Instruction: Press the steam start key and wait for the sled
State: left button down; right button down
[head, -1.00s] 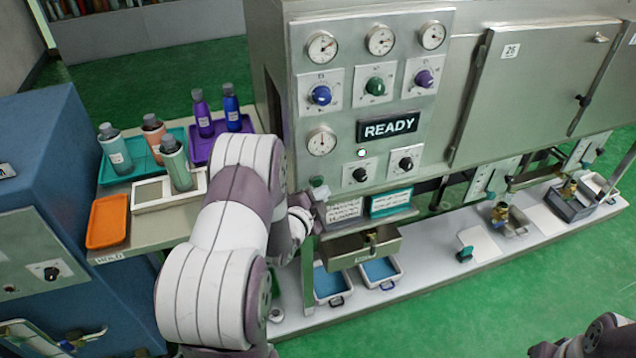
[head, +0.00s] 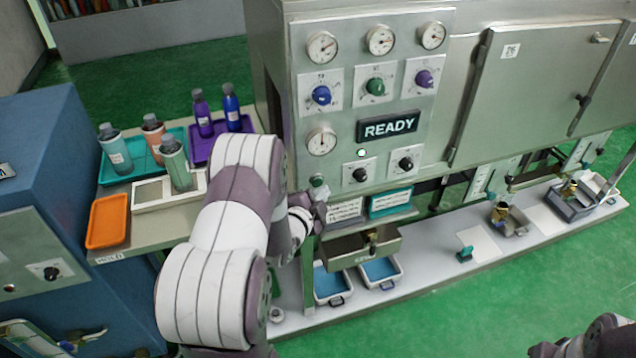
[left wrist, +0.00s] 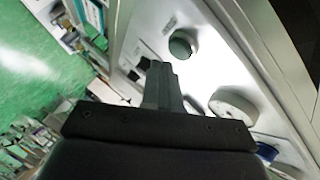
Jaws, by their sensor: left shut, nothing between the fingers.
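The steel machine's front panel (head: 445,38) carries dials, knobs and a lit display (head: 390,128) that reads READY. A round green key (left wrist: 181,46) is on the panel in the left wrist view, and a small greenish knob-like part (head: 317,181) shows at the panel's lower left in the head view. My left gripper (left wrist: 157,68) is shut and empty, its tips close to the green key; whether they touch is unclear. In the head view my left wrist partly hides this spot. My right arm shows only at the bottom right corner. I cannot identify the sled for sure.
A steel drawer-like box (head: 345,250) and blue-lined trays (head: 333,285) are below the panel. Brass fittings (head: 500,212) sit on the low white shelf.

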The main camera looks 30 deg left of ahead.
pick_arm(q)
jog(key=shift+a, duration=0.1)
jog(key=shift+w+a, duration=0.25)
jog(key=shift+w, duration=0.05)
